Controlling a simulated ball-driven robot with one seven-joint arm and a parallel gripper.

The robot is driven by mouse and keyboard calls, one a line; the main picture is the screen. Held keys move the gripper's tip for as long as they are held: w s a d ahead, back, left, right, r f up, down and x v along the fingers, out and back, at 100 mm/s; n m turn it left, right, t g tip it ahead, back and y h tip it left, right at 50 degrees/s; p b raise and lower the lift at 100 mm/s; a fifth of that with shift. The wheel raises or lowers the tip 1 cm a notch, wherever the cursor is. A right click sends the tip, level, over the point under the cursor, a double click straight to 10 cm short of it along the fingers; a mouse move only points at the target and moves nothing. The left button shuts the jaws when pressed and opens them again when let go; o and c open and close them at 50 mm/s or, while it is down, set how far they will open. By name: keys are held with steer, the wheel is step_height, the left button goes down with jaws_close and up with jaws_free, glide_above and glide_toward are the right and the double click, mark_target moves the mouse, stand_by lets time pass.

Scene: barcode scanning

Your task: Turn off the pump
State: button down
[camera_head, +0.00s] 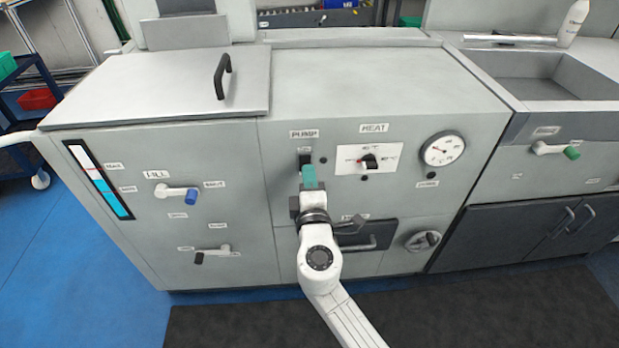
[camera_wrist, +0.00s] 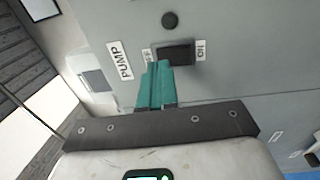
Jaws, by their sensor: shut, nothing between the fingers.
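The pump switch is a small black rocker (camera_head: 305,160) below the PUMP label (camera_head: 304,134) on the machine's grey front panel. In the wrist view the black switch (camera_wrist: 178,53) sits between an OFF label and an ON label (camera_wrist: 201,50), with the PUMP label (camera_wrist: 120,60) to the left. My gripper (camera_head: 309,172) has teal fingers, shut together and empty. In the wrist view its fingertips (camera_wrist: 158,66) are at the OFF side of the switch and overlap its edge. I cannot tell whether they touch it. Which way the rocker is tipped is not clear.
The heat knob (camera_head: 369,161) and a round gauge (camera_head: 442,149) are to the right. The fill valve's blue handle (camera_head: 191,196) is to the left. A black-handled lever valve (camera_head: 212,253) sits lower left. A drawer handle (camera_head: 360,244) is just right of my arm.

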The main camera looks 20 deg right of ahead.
steer(key=r+v, duration=0.1)
steer(key=v, duration=0.9)
steer(key=shift+s+r, duration=0.4)
steer(key=shift+s, duration=0.05)
steer(key=s+d+f+m+g+h, duration=0.2)
steer(key=s+d+f+m+g, duration=0.65)
steer(key=s+d+m, duration=0.4)
steer(key=s+a+f+m+g+y, duration=0.1)
steer(key=s+f+g+y, duration=0.35)
steer(key=s, duration=0.45)
steer(key=s+a+f+m+g+y, duration=0.1)
steer(key=s+f+g+y, duration=0.25)
steer(key=s+f, duration=0.35)
step_height(320, 180, up, 16)
steer(key=s+p, duration=0.1)
steer(key=p, duration=1.4)
steer(key=shift+r, duration=0.2)
